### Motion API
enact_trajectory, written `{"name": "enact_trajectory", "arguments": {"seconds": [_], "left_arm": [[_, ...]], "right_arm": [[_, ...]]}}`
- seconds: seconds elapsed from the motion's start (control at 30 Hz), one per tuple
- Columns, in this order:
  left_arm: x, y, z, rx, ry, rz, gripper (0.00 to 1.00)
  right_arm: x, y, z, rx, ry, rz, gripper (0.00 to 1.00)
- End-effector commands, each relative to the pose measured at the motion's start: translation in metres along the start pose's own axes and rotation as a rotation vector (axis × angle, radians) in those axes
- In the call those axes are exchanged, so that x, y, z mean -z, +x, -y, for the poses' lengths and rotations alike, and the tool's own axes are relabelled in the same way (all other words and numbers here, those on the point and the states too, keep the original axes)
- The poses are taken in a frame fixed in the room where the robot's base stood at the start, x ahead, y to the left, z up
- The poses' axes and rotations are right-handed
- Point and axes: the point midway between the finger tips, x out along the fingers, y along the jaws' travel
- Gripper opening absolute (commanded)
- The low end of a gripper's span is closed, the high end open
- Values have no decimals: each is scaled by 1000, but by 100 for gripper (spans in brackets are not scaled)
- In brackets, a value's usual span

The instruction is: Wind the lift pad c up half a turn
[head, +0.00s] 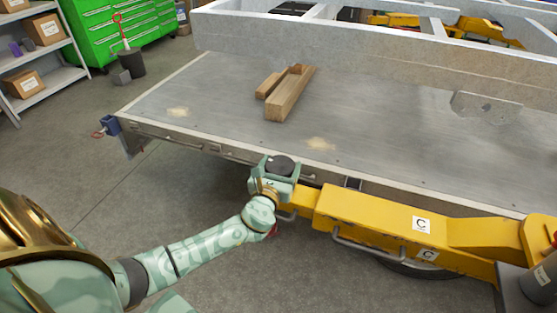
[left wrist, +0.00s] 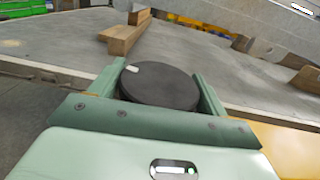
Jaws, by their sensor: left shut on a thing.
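Lift pad c (head: 281,163) is a round, black, flat-topped pad at the left end of the yellow lift arm (head: 370,212), which carries labels marked "C". My left gripper (head: 277,171) is shut on the pad, with one green finger on each side of it. In the left wrist view the pad (left wrist: 160,86) sits between the two fingers, and a small white mark shows near its far left rim. The pad's lower part and its stem are hidden by the gripper. My right gripper is not in view.
The grey trailer deck (head: 215,110) lies just behind the pad, its edge close to my gripper. Wooden blocks (head: 290,95) lie on the deck. A grey frame (head: 350,58) stands over its back. The floor (head: 190,190) at the left is clear.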

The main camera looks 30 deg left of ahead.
Motion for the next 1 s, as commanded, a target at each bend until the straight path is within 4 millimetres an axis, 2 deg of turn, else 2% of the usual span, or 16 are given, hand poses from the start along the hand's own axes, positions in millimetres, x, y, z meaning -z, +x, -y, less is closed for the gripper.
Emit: {"name": "enact_trajectory", "arguments": {"seconds": [0.3,0.8,0.83,0.9,1.0], "left_arm": [[-1,1,0,-111,-2,3,53],[-1,1,0,-129,-2,2,53],[-1,1,0,-129,-2,2,79],[-1,1,0,-129,-2,2,98],[0,1,0,-129,-2,2,98]], "right_arm": [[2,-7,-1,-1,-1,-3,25],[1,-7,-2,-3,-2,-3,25],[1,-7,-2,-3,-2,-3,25],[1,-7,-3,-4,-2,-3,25],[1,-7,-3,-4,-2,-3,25]]}}
